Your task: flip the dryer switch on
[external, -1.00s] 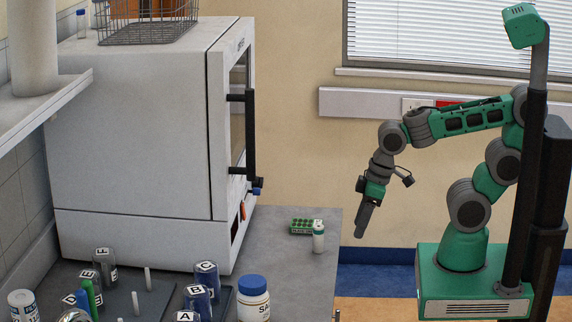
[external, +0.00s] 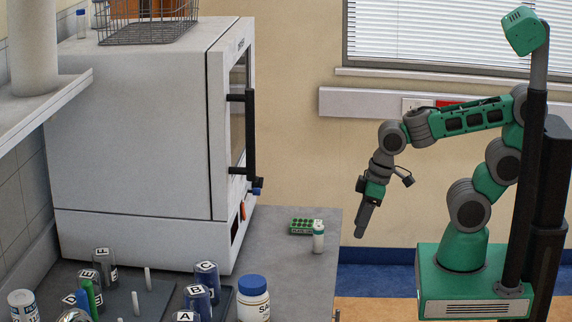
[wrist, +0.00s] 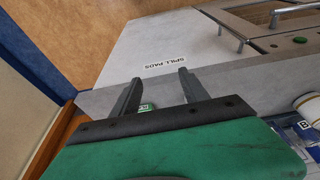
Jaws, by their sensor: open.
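The dryer appears to be the large white cabinet (external: 130,140) on the bench in the external view. Its front faces right, seen edge-on, with a black bar handle (external: 250,135). A small orange-red part (external: 235,230) shows on its lower front panel; I cannot tell whether this is the switch or how it is set. My gripper (external: 360,235) hangs pointing down, well to the right of the dryer and beyond the bench edge, touching nothing. In the wrist view my gripper (wrist: 160,76) is open and empty. The dryer's front panel is not clear there.
A green rack (external: 301,226) and a small white bottle (external: 318,238) stand on the bench (external: 290,270) by its right edge. A larger blue-capped bottle (external: 253,300) and lettered tubes stand nearer.

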